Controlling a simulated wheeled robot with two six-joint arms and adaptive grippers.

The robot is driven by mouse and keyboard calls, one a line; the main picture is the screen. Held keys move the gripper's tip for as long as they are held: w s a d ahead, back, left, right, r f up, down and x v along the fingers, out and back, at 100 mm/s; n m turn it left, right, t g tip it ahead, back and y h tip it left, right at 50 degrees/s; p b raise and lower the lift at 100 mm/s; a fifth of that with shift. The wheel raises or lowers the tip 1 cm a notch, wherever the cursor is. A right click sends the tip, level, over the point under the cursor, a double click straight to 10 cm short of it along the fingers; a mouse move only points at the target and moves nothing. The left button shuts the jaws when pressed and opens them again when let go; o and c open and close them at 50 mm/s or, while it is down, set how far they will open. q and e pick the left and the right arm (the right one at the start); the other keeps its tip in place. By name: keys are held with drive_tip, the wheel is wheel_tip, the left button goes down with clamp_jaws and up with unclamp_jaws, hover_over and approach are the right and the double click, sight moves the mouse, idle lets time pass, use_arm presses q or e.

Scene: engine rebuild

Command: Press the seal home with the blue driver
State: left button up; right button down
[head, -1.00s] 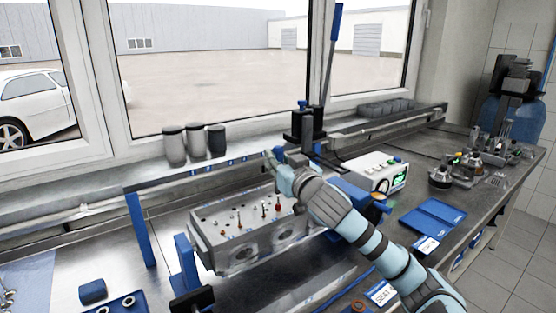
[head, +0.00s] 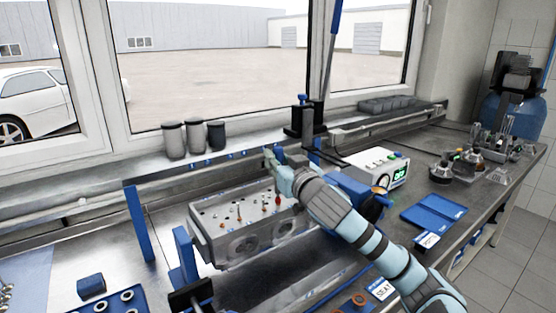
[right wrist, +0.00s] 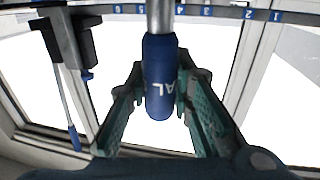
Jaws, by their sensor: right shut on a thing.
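My right gripper (head: 275,158) is above the back edge of the grey cylinder head (head: 215,252), its arm coming in from the lower right. In the right wrist view, its green fingers (right wrist: 158,95) are closed on the blue driver (right wrist: 159,75), which bears white letters ending in "AL". A metal shaft (right wrist: 159,15) runs from the driver to the picture's top edge; its tip is out of view. In the head view I cannot make out the driver. Small stems and a red piece (head: 278,198) stand on the cylinder head's top. I cannot pick out the seal. My left gripper is not in view.
Blue uprights (head: 139,225) stand left of the cylinder head. A black press-like device (head: 305,122) stands behind my gripper. A white box with a green display (head: 378,170) and a blue tray (head: 440,212) are to the right. Three dark cups (head: 196,140) stand on the sill.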

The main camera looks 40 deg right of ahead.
sight(278, 146)
drive_tip(key=shift+f+b, duration=0.8)
drive_tip(key=shift+f, duration=0.3)
idle(1.4)
idle(0.6)
drive_tip(key=shift+r+p, duration=2.95)
drive_tip(key=shift+r, duration=0.15)
wheel_tip(278, 146, up, 3)
drive_tip(key=p, duration=0.3)
drive_tip(key=shift+r, duration=0.15)
drive_tip(key=shift+f, duration=0.25)
